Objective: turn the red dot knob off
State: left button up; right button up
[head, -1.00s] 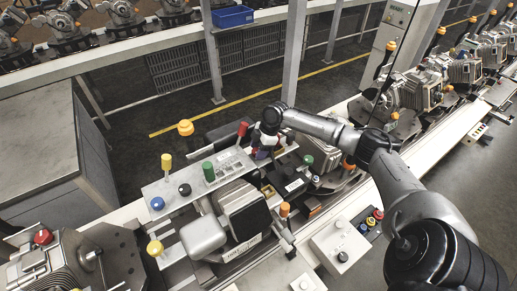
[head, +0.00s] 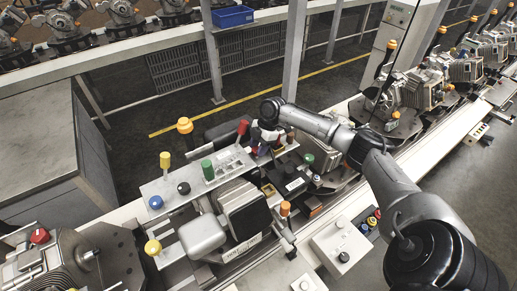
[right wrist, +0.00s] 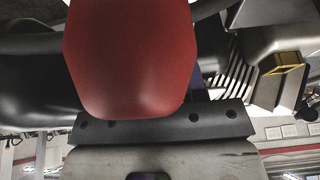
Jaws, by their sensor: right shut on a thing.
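A light panel (head: 228,169) carries knobs and levers, with a red-topped lever (head: 242,128) near its far right end. My right gripper (head: 263,146) is down at that end, just right of the red lever. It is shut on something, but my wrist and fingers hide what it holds. In the right wrist view a large dark red rounded handle (right wrist: 130,60) fills the upper left, very close to the camera. I cannot make out a red dot on any knob. My left gripper is not in view.
Beside the panel's red lever stand a green knob (head: 207,169), a black knob (head: 184,188), a blue knob (head: 156,202) and a yellow lever (head: 165,160). A grey box with a black knob (head: 343,257) stands at the front right. Machines line the conveyor at the right.

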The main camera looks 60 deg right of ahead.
jog(key=shift+w+n+g+b, duration=0.15)
jog(key=shift+n+g+b, duration=0.25)
jog(key=shift+n, duration=0.9)
jog(key=shift+y, duration=0.3)
jog(key=o, duration=0.9)
jog(key=shift+o, duration=0.2)
jog(key=shift+r, duration=0.15)
jog(key=b+v, duration=0.2)
jog(key=v, duration=1.1)
jog(key=shift+r, duration=0.35)
